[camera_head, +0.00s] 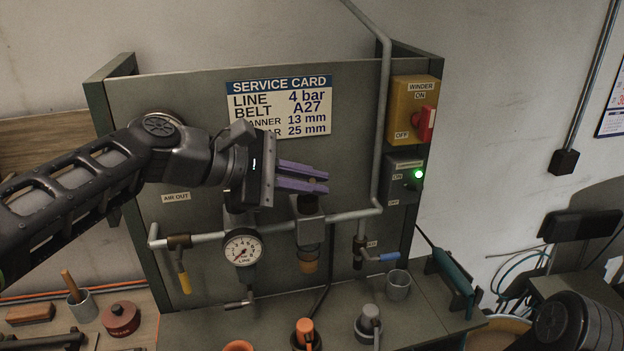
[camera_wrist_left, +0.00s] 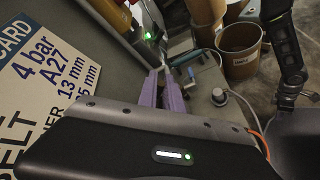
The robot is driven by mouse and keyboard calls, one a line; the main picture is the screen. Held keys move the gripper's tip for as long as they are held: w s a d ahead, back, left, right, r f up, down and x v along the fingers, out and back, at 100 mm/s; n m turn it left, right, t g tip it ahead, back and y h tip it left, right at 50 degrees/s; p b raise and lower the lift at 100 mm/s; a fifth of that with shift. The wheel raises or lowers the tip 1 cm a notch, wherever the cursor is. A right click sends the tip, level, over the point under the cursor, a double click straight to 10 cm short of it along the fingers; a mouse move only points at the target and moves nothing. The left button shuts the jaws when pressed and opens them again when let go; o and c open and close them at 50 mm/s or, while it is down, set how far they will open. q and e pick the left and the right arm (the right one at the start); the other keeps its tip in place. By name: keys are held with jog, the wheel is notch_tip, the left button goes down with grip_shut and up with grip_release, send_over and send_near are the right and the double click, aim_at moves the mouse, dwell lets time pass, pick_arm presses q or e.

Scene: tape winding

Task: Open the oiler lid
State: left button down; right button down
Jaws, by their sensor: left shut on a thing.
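The oiler (camera_head: 310,232) hangs in the grey pipe line on the panel, with an amber bowl (camera_head: 308,263) below it. My left gripper (camera_head: 315,179) is just above the oiler's dark top, its purple fingers pointing right. The fingers are shut on a small brownish piece between their tips, which looks like the oiler lid; the fingers hide most of it. In the left wrist view the purple fingers (camera_wrist_left: 165,88) reach away from the camera, and the piece is hard to make out. My right gripper is not in view.
A pressure gauge (camera_head: 243,247) sits left of the oiler. A vertical pipe (camera_head: 384,120) rises close to its right, beside the yellow winder switch (camera_head: 414,105). An orange oil can (camera_head: 304,334), a grey can (camera_head: 368,322) and a metal cup (camera_head: 397,285) stand below.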

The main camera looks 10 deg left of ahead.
pick_arm(q)
jog(key=c, duration=1.8)
grip_release()
jog(key=shift+a, duration=0.1)
jog(key=shift+b+v, duration=0.75)
jog(key=shift+v, duration=3.15)
jog(key=shift+c, duration=0.2)
